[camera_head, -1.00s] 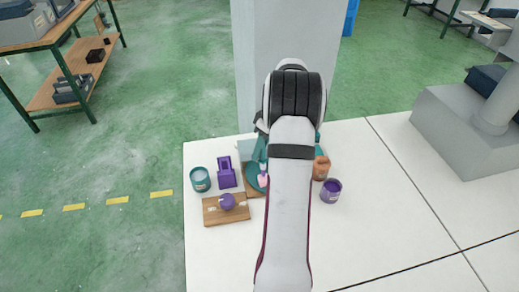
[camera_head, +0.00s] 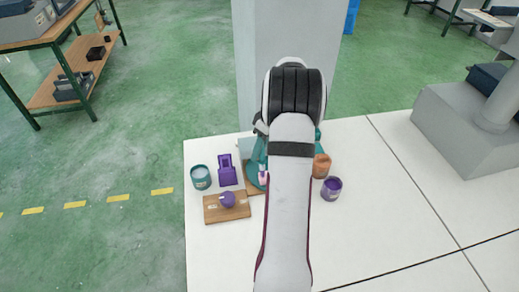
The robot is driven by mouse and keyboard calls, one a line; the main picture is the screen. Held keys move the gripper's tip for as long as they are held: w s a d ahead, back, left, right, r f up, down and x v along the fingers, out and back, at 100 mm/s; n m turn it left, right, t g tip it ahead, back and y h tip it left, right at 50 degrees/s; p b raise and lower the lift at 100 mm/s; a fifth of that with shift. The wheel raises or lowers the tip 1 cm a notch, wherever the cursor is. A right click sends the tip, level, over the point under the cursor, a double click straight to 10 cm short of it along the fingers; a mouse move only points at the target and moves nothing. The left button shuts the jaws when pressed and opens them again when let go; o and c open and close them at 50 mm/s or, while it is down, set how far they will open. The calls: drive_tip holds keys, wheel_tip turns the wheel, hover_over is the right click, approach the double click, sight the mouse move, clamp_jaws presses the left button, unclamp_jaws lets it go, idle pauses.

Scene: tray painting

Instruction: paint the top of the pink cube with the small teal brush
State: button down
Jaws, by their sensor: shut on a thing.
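A small pink object (camera_head: 263,177), likely the pink cube, shows just left of my forearm, against a teal round surface (camera_head: 253,172). Its top and right side are partly hidden, so I cannot tell whether it carries paint. My arm covers the middle of the table. My gripper is hidden behind it, and so is anything it holds. Pale teal parts (camera_head: 259,150) show at the left edge of my arm. I cannot tell whether they belong to the brush.
Left of my arm stand a teal paint can (camera_head: 201,177), a purple holder (camera_head: 227,174) and a wooden board (camera_head: 212,212) bearing a round purple object (camera_head: 228,199). To the right are an orange-brown container (camera_head: 321,166) and a purple paint can (camera_head: 331,188). The white table (camera_head: 400,205) is clear further right.

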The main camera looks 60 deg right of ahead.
idle(2.3)
drive_tip(key=shift+r, duration=0.1)
drive_tip(key=shift+r, duration=3.5)
